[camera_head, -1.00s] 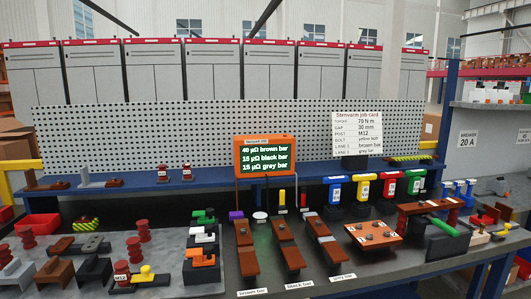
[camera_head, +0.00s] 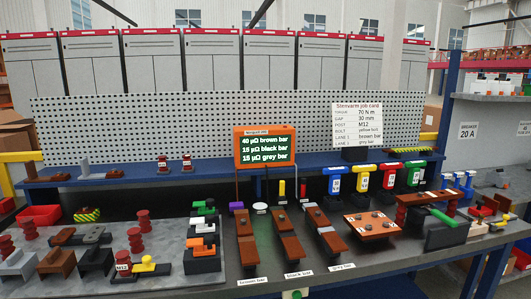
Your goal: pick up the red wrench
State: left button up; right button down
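The red wrench (camera_head: 390,174) stands upright with a T-shaped red top and a small white label. It is in a row of similar tools at the back right of the bench. A yellow wrench (camera_head: 363,179) and a blue wrench (camera_head: 335,180) are to its left, and a green wrench (camera_head: 413,174) is to its right. Their lower parts sit in dark holders. Neither of my grippers is in view, and nothing is touching the red wrench.
Bars (camera_head: 285,237) lie mid-bench. A brown plate with bolts (camera_head: 372,226) lies in front of the wrenches. A green-handled tool (camera_head: 445,219) and reddish-brown stand (camera_head: 426,197) are to the right.

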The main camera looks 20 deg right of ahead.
aim_at(389, 175)
jog(key=z, duration=1.6)
